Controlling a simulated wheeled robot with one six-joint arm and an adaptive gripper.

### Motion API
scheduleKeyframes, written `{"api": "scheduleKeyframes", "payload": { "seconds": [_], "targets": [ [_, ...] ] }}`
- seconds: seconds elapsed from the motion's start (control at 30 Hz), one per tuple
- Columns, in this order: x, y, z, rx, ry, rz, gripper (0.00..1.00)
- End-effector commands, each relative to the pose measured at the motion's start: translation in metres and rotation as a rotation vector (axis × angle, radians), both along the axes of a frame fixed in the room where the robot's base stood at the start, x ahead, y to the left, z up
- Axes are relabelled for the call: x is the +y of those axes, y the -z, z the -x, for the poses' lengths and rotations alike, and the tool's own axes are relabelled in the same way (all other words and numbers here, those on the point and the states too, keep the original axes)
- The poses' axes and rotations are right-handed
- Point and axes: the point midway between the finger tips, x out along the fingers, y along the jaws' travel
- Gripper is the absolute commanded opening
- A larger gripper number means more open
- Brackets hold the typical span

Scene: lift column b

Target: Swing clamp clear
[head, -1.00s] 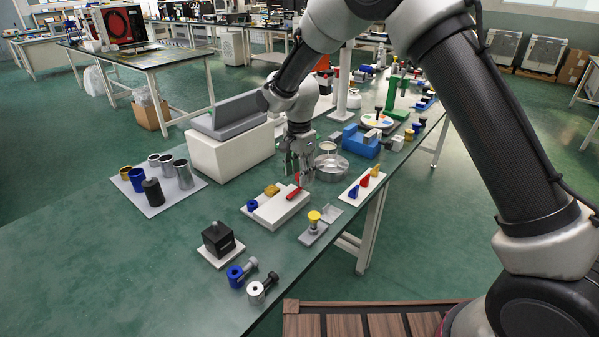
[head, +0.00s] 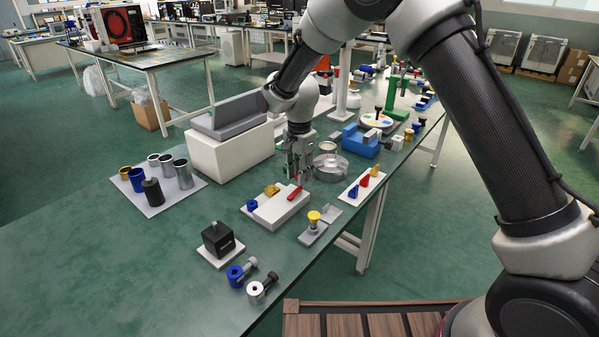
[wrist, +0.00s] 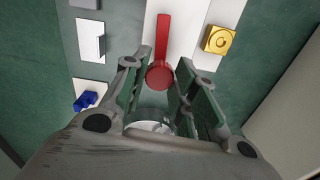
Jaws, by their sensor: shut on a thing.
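The clamp's red lever (head: 295,193) lies over a white block (head: 280,209) near the middle of the bench. In the wrist view the red lever (wrist: 164,38) points away from me, and its round end sits between the two fingers. My gripper (head: 298,180) is low over the far end of the block, pointing down. In the wrist view my gripper (wrist: 162,76) is shut on the lever's round end; the exact contact on the finger faces is hard to see.
A yellow part (head: 272,190) and a blue part (head: 252,205) sit beside the lever. A round clear dish (head: 331,172) is close behind my gripper. A grey stand with a yellow knob (head: 314,217) is front right. A large white box (head: 230,156) stands to the left.

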Motion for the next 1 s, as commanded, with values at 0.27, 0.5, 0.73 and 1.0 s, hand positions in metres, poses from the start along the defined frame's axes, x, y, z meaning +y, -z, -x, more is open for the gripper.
{"api": "scheduleKeyframes", "payload": {
  "seconds": [0.27,0.5,0.73,1.0],
  "targets": [
    [-0.0004,-0.0005,-0.0001,-0.001,-0.219,-0.001,0.04],
    [-0.0007,-0.0006,0.0000,-0.001,-0.447,0.000,0.04],
    [-0.0011,-0.0007,0.0000,-0.001,-0.665,0.000,0.04],
    [-0.0016,-0.0008,-0.0002,-0.002,-0.922,-0.001,0.04]
  ]
}}
